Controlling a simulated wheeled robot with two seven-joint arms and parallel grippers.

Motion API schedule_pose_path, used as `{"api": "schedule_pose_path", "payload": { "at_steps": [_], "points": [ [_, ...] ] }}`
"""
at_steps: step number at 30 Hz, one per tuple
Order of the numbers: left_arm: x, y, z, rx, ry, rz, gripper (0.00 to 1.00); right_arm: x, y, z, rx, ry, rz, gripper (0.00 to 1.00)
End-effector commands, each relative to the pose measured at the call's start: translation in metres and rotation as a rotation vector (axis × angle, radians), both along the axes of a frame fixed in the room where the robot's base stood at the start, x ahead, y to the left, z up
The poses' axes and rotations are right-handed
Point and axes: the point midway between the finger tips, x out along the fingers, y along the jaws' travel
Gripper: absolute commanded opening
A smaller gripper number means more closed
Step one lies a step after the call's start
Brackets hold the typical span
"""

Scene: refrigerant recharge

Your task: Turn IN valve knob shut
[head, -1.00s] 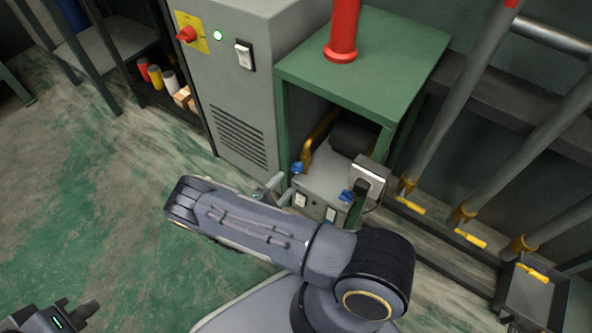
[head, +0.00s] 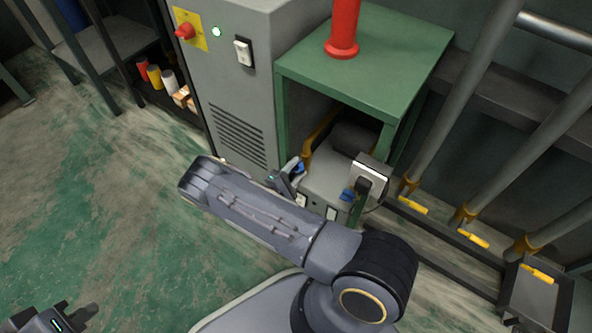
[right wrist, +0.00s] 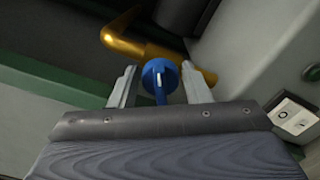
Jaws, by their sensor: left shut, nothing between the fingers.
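A blue valve knob (right wrist: 160,76) with a raised bar shows between the two fingers of my right gripper (right wrist: 158,82) in the right wrist view. The fingers are open, one on each side, with a visible gap to the knob. In the head view this gripper (head: 288,174) is at the left blue knob (head: 299,168) of the grey recovery unit (head: 325,182) and partly covers it. A second blue knob (head: 347,194) is on the unit's right side. No IN label is readable. My left gripper (head: 72,318) is shut and empty at the lower left.
The unit sits under a green stand (head: 365,60) bearing a red cylinder (head: 343,30). A yellow-brown handle (head: 318,133) rises behind the knob. A grey cabinet (head: 228,90) stands left. Grey pipes with yellow valve levers (head: 473,238) are at right. The left floor is clear.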

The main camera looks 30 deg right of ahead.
Motion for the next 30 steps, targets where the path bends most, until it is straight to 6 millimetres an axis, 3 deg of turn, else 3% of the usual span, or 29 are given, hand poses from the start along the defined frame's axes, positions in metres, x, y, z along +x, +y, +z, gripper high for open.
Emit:
{"api": "schedule_pose_path", "payload": {
  "at_steps": [1,6,21,22,26,30],
  "points": [
    [0.0,0.0,0.0,0.0,0.0,0.0,0.0,-0.0001,0.0002,-0.0001,0.0,0.0,0.0,0.36],
    [0.0,0.0,0.0,0.0,0.0,0.0,0.0,-0.0002,0.0002,-0.0002,0.0,0.0,0.0,0.15],
    [0.0,0.0,-0.0029,0.0,0.0,0.0,0.0,0.0005,0.0006,-0.0004,-0.046,0.117,0.001,0.15],
    [0.0,0.0,-0.0029,0.0,0.0,0.0,0.0,0.0005,0.0006,-0.0004,-0.046,0.117,0.001,0.39],
    [0.0,0.0,-0.0029,0.0,0.0,0.0,0.0,0.0005,0.0006,-0.0002,-0.046,0.117,0.001,0.56],
    [0.0,0.0,-0.0029,0.0,0.0,0.0,0.0,0.0009,0.0007,0.0003,-0.048,0.116,0.002,0.57]
  ]
}}
